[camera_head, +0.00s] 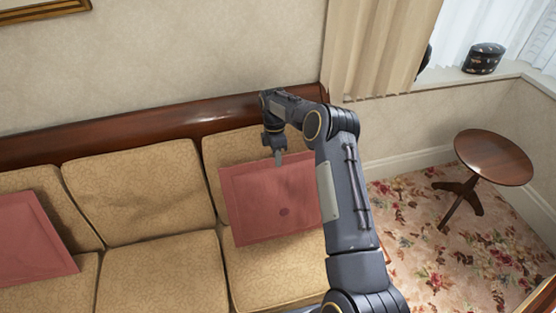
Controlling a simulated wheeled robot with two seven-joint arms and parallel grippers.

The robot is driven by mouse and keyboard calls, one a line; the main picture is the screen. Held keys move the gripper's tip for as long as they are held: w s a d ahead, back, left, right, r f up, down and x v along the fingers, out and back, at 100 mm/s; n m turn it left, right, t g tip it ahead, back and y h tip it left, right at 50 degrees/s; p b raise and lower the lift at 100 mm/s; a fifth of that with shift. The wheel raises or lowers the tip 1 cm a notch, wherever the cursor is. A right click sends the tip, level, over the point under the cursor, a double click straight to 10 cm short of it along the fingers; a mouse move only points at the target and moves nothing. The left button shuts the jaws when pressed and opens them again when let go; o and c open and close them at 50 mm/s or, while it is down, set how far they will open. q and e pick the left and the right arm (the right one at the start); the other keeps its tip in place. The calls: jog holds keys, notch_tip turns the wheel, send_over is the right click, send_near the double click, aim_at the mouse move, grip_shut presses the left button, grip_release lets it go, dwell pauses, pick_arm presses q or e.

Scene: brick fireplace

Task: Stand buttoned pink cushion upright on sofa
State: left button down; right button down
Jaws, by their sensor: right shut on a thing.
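The buttoned pink cushion (259,205) stands nearly upright on the right seat of the tan sofa (163,276), in front of the backrest. A dark button shows below its middle. My right gripper (280,158) comes down from above and is shut on the cushion's top edge. My right arm hides the cushion's right side. A second pink cushion (32,240) leans on the sofa at the left edge of the picture; no button shows on it. My left gripper is not in view.
The sofa's wooden top rail (160,133) runs behind the backrest along the wall. A small round wooden table (494,157) stands at the right on the flowered carpet (430,240). A curtain (380,45) hangs behind my arm. The middle seat is clear.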

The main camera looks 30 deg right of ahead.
jog(key=shift+w+d+f+b, duration=0.15)
jog(key=shift+w+d, duration=0.05)
jog(key=shift+w, duration=0.7)
jog(key=shift+w+d+f+b, duration=0.1)
jog(key=shift+w+d+b, duration=0.1)
jog(key=shift+w, duration=0.65)
jog(key=c, duration=1.4)
grip_release()
jog(key=s+p+v, duration=0.2)
jog(key=p+v, duration=0.5)
jog(key=v, duration=0.2)
jog(key=shift+a+r, duration=0.25)
jog(key=shift+r, duration=0.35)
